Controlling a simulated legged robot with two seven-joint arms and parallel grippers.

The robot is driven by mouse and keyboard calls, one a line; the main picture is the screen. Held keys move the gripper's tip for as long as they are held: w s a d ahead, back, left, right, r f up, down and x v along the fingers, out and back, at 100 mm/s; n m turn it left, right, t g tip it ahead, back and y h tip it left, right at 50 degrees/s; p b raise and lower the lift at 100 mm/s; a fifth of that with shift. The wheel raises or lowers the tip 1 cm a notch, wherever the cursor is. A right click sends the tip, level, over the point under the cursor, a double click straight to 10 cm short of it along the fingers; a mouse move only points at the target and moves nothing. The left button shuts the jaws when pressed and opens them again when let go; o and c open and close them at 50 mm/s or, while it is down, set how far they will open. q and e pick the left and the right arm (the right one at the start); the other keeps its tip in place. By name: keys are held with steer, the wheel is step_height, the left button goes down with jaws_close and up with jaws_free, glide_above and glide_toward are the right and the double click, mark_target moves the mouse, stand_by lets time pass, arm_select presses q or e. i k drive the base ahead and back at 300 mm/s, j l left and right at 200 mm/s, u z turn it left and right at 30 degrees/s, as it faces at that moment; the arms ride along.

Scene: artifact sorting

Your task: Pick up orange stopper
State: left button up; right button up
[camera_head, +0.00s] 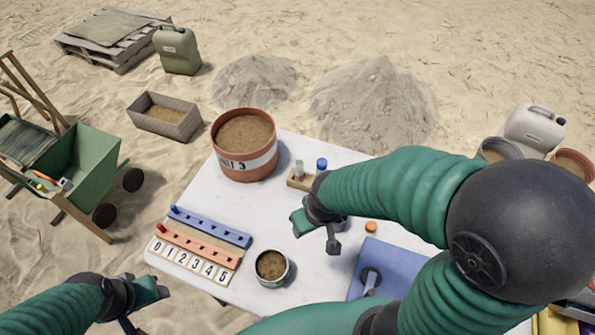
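The orange stopper (371,227) is a small round piece standing on the white table (205,200), just above the blue mat. My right gripper (318,236) is over the table to the left of the stopper, apart from it. Its fingers look spread, and nothing shows between them. My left gripper (146,304) is at the lower left, off the table's front left edge, and its fingers look spread and empty.
A terracotta pot (246,168) of sand stands at the table's back left. A wooden holder (301,180), blue stopper (322,163), numbered peg boards (200,247), small sand-filled can (271,266) and blue mat (400,262) surround my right gripper.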

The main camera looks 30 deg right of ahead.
mark_target(371, 226)
steer(key=z, duration=1.7)
